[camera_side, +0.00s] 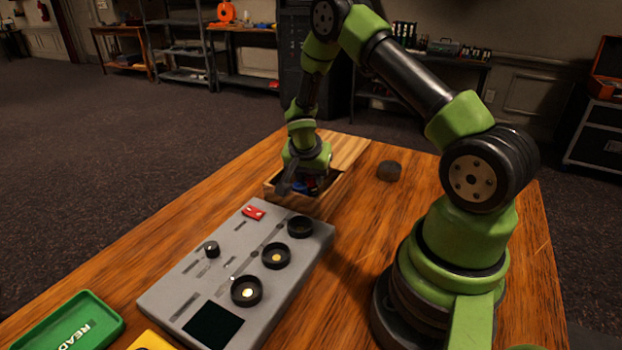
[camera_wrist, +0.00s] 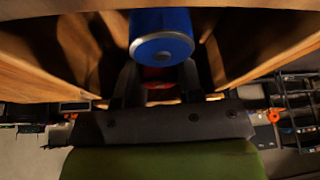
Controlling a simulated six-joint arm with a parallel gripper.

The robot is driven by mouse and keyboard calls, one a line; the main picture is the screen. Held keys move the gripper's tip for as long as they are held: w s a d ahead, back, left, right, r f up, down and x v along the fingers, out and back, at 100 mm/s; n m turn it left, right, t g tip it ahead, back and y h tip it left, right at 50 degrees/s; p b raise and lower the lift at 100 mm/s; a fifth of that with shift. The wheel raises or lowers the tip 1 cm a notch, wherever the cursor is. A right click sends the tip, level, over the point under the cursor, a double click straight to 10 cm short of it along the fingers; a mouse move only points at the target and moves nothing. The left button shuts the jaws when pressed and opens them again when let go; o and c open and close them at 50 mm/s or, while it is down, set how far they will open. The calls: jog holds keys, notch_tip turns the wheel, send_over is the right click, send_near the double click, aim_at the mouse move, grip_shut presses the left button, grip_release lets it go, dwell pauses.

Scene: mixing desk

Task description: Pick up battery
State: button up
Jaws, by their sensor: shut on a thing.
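A blue battery (camera_wrist: 161,38) with a silver end shows large in the wrist view, between wooden walls. My gripper (camera_side: 292,186) is down at the wooden box (camera_side: 330,190), and its dark fingers (camera_wrist: 158,78) are shut on the blue battery. My gripper hides part of the box's inside.
A grey mixing console (camera_side: 225,275) with three round black sockets and a red switch stands in front of the box. A green tray (camera_side: 107,322) is at the lower left, beside a yellow item (camera_side: 150,341). A dark rounded object (camera_side: 389,171) sits right of the box.

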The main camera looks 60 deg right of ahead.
jog(key=shift+a+r, duration=0.4)
jog(key=shift+a, duration=0.05)
notch_tip(320, 180, up, 6)
jog(key=shift+r, duration=0.2)
jog(key=a, duration=1.7)
jog(key=shift+a+f, duration=0.15)
jog(key=shift+a, duration=0.45)
jog(key=s+d+r+m+g, duration=0.3)
jog(key=s+d+m, duration=0.2)
jog(key=m, duration=0.4)
jog(key=shift+y, duration=0.3)
jog(key=shift+s+a+f, duration=0.1)
jog(key=shift+s+f, duration=0.05)
jog(key=shift+f, duration=1.2)
jog(key=shift+s+a+f, duration=0.1)
jog(key=shift+s+f, duration=0.05)
jog(key=shift+f, duration=1.15)
jog(key=shift+f, duration=0.7)
